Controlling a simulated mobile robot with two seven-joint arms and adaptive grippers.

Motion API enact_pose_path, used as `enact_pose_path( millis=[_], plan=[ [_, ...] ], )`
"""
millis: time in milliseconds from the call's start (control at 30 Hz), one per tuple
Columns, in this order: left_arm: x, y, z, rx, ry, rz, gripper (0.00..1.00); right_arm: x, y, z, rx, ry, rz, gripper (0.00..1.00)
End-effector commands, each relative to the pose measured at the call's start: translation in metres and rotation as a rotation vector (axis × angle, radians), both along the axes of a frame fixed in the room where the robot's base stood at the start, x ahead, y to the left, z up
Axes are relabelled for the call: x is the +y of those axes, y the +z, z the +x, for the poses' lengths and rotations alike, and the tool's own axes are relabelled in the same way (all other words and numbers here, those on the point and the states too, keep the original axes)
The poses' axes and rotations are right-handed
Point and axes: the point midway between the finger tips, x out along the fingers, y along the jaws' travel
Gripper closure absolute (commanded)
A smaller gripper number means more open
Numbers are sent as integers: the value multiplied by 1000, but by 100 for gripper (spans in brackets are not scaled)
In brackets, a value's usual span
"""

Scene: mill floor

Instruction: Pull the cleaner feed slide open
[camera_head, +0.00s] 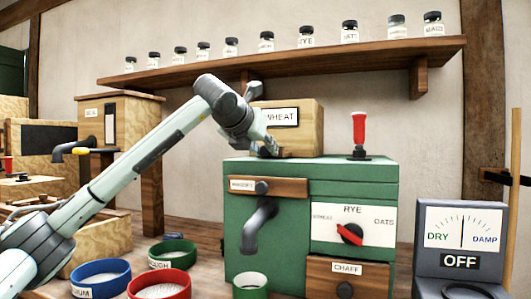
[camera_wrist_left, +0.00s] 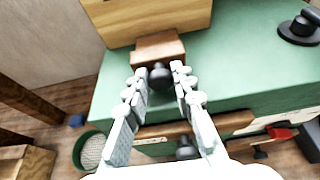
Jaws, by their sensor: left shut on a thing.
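The green cleaner (camera_head: 300,165) carries a wooden hopper box labelled WHEAT (camera_head: 305,135) on its top. In the left wrist view, a small wooden feed slide (camera_wrist_left: 157,47) sticks out at the foot of this box, with a black knob (camera_wrist_left: 160,77) on its near end. My left gripper (camera_head: 268,150) reaches down to the hopper's foot from the left. In the left wrist view, its fingers (camera_wrist_left: 159,72) are closed around the knob, one on each side. In the head view the gripper hides the slide. My right gripper is in neither view.
A red-handled lever (camera_head: 359,130) stands on the cleaner top. Below are a front slide (camera_head: 290,187), a black spout (camera_head: 258,228), a RYE dial (camera_head: 350,233) and a CHAFF drawer (camera_head: 330,270). Blue (camera_head: 100,265) and red (camera_head: 170,275) bowls stand left. A jar shelf (camera_head: 310,62) runs above.

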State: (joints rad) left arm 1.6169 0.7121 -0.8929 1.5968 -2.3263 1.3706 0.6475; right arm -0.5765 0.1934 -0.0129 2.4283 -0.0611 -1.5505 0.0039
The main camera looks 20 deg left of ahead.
Motion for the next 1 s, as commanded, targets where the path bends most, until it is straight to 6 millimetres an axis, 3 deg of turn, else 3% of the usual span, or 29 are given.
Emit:
enact_pose_path(
  millis=[67,100,267,667,1000],
  plan=[
    [-1,-2,-2,9,-3,1,100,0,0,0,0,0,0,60],
    [-1,-2,-2,9,-3,1,74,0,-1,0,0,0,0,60],
    [-1,-2,-1,8,-3,1,55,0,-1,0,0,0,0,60],
    [0,2,-8,5,-1,1,55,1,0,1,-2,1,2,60],
    [2,28,-70,3,-1,2,55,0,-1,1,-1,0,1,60]
  ],
)
